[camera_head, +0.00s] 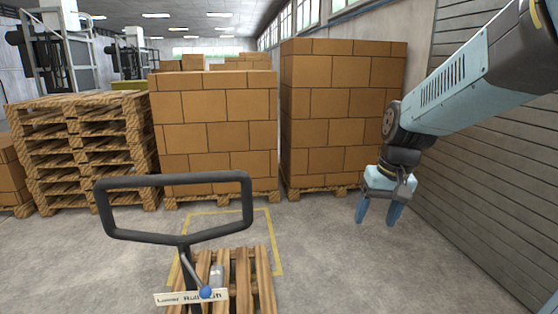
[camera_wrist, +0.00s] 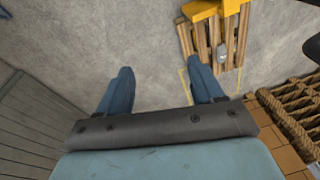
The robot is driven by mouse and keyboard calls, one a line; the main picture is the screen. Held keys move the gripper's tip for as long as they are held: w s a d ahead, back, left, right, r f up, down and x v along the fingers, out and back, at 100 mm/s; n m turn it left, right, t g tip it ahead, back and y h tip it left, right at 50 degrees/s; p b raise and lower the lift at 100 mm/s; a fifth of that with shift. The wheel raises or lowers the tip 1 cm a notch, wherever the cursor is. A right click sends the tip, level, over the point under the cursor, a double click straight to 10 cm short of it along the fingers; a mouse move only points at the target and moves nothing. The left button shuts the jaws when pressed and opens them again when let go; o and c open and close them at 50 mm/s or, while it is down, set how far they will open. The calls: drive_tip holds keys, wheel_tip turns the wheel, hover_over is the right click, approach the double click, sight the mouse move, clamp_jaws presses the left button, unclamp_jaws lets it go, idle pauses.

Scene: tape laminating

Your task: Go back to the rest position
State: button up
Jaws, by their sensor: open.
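My gripper (camera_head: 378,212) hangs at the right in the head view, fingers pointing down and apart, with nothing between them. In the wrist view the two blue fingers of my gripper (camera_wrist: 163,88) are also spread, with bare concrete floor between and beyond them. The arm reaches in from the upper right of the head view, beside the grey slatted wall. No object touches the gripper.
A wooden pallet (camera_head: 240,284) with a small grey item on it lies below a black handle (camera_head: 180,180). Wrapped-looking box stacks (camera_head: 215,120) (camera_head: 340,110) and piled pallets (camera_head: 80,150) stand behind. A slatted wall (camera_head: 490,160) is close at right. Floor between is clear.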

drive_tip(key=s+d+r+t, duration=0.1)
drive_tip(key=s+r+t, duration=0.1)
drive_tip(key=s, duration=0.3)
drive_tip(key=s+d+r+t+h, duration=0.1)
drive_tip(key=s+r+t, duration=0.1)
drive_tip(key=s+r, duration=0.2)
drive_tip(key=shift+s+r, duration=0.3)
drive_tip(key=shift+s, duration=0.9)
drive_tip(key=shift+d, duration=0.1)
